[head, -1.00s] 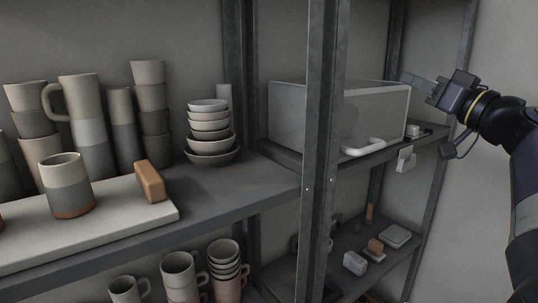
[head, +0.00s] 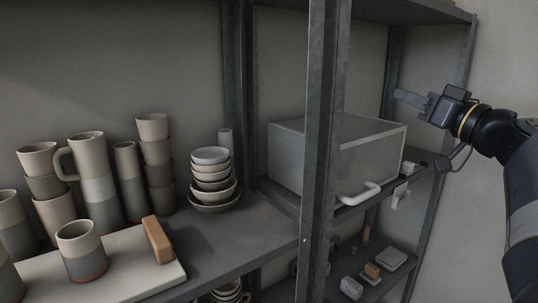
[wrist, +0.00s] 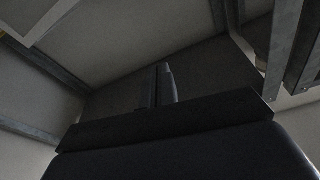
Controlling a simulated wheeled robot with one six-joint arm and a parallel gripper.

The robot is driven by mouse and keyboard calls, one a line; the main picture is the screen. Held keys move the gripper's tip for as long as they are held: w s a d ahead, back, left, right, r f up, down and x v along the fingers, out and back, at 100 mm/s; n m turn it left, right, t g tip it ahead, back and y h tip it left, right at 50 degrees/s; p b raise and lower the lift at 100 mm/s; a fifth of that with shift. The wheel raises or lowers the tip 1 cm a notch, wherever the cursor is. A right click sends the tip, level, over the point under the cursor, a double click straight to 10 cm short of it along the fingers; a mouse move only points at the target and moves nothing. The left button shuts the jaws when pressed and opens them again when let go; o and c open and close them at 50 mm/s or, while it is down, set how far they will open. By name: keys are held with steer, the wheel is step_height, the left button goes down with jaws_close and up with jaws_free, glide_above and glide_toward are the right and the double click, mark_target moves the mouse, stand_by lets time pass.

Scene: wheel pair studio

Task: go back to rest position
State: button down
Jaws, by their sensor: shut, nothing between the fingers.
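My gripper (head: 412,99) is in the right part of the head view, in front of the right-hand shelf unit's far post. Its fingers point left and are shut with nothing between them. In the wrist view the closed fingers (wrist: 160,86) stand together in the middle, with dim wall and metal posts beyond. The gripper appears above and beside a grey box (head: 370,150) with a white handle (head: 358,195). I cannot tell the exact gap between them.
Metal posts (head: 323,130) divide the shelves. On the left shelf are a white board (head: 120,275), a two-tone cup (head: 80,250), a brown block (head: 156,239), a pitcher (head: 90,170) and stacked bowls (head: 211,175). Small items lie on the lower right shelf. Bare wall is at far right.

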step_height(320, 180, up, 6)
steer(key=w+a+g+h+p, duration=0.1)
steer(key=w+g+p, duration=0.1)
steer(key=p, duration=1)
steer(key=shift+w+a+r, duration=0.15)
steer(key=shift+a, duration=0.15)
